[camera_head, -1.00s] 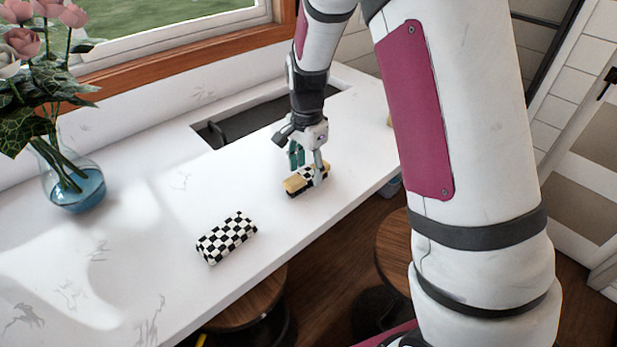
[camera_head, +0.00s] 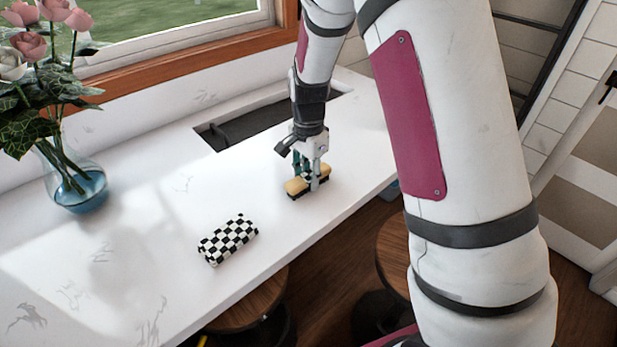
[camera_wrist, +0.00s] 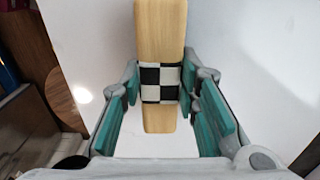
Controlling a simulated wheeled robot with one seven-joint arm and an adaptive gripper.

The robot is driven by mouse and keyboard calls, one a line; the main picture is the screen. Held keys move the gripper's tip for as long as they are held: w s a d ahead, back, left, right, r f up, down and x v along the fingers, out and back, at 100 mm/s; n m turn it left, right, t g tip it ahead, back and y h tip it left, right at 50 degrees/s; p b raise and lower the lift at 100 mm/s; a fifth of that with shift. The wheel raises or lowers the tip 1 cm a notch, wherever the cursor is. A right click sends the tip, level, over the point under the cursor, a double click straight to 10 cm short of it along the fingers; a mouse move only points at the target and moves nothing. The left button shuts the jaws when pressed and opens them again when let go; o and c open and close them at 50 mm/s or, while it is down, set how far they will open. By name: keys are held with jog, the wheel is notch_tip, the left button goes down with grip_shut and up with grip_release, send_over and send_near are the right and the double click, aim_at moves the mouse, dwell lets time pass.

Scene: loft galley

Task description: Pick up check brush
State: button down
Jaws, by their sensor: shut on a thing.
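The check brush (camera_head: 295,187) has a pale wooden body and dark bristles, and sits at the white counter's front edge side. In the wrist view the brush (camera_wrist: 160,30) runs lengthwise up the picture, with a black-and-white checked band round its middle. My gripper (camera_head: 309,180) points down over the brush, shut on its middle. In the wrist view my gripper's teal-padded fingers (camera_wrist: 161,88) stand on either side of the checked band. The bristles look to be at the counter; I cannot tell whether there is a gap.
A checked black-and-white block (camera_head: 228,240) lies on the counter (camera_head: 130,240), left of the brush. A glass vase (camera_head: 78,190) of pink flowers stands at the far left. A dark sink (camera_head: 250,124) is behind my gripper. A wooden stool (camera_head: 248,303) is below the front edge.

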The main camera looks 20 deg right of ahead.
aim_at(309, 177)
jog(key=shift+r, duration=0.4)
jog(key=r, duration=0.1)
jog(key=r+b, duration=0.1)
jog(key=shift+s+r, duration=0.35)
jog(key=shift+r, duration=0.05)
jog(key=s+a+r, duration=0.1)
jog(key=s+a, duration=0.1)
jog(key=s, duration=1.3)
jog(key=shift+r, duration=0.15)
jog(key=shift+s, duration=0.1)
